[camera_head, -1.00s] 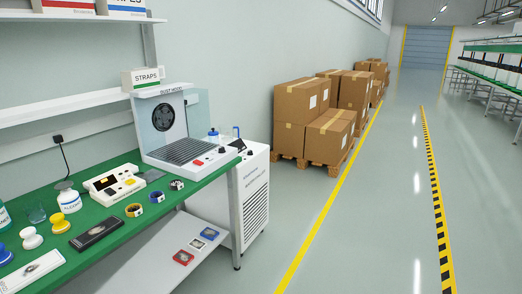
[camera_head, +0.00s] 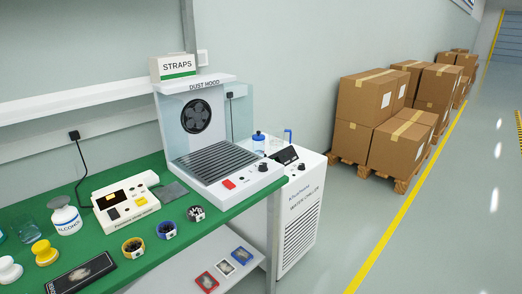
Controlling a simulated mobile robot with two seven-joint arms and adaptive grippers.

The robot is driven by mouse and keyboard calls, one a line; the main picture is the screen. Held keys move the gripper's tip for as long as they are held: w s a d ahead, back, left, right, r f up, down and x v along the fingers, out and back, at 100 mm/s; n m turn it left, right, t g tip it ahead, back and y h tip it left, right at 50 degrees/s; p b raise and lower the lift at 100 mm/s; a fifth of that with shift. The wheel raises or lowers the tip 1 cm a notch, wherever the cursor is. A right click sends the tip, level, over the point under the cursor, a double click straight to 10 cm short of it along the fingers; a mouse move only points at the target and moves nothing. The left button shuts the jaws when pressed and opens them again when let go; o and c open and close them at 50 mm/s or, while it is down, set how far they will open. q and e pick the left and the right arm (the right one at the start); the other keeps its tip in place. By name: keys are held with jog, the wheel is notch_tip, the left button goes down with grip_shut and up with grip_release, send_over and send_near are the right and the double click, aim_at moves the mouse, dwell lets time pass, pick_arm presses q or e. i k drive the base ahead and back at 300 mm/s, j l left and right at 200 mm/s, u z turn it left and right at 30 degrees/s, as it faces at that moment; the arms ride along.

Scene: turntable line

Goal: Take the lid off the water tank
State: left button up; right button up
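A white water chiller cabinet (camera_head: 303,212) stands on the floor at the right end of the green bench. On its top, partly behind the dust hood, is a small blue knobbed lid (camera_head: 258,136). It appears to sit on the tank opening, but the tank itself is mostly hidden. A blue-handled clear vessel (camera_head: 288,136) stands to its right, and a dark display panel (camera_head: 284,155) is in front. Neither of my grippers is in view.
The dust hood (camera_head: 212,185) stands on the green bench (camera_head: 150,245), left of the chiller. Stacked cartons (camera_head: 365,104) on a pallet (camera_head: 400,185) stand along the wall behind. The floor right of the chiller is clear, with a yellow line (camera_head: 408,195).

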aim_at(259, 136)
jog(key=i+l+u, duration=0.1)
jog(key=l, duration=0.3)
jog(key=i+l+u, duration=0.1)
jog(key=i+l, duration=0.2)
jog(key=i+l+u, duration=0.15)
jog(key=l, duration=0.35)
jog(key=i+l+u, duration=0.1)
jog(key=l, duration=0.3)
jog(key=i+l+u, duration=0.1)
jog(key=l, duration=0.35)
jog(key=i+l+u, duration=0.1)
jog(key=l, duration=0.35)
jog(key=i+l+u, duration=0.15)
jog(key=l, duration=0.3)
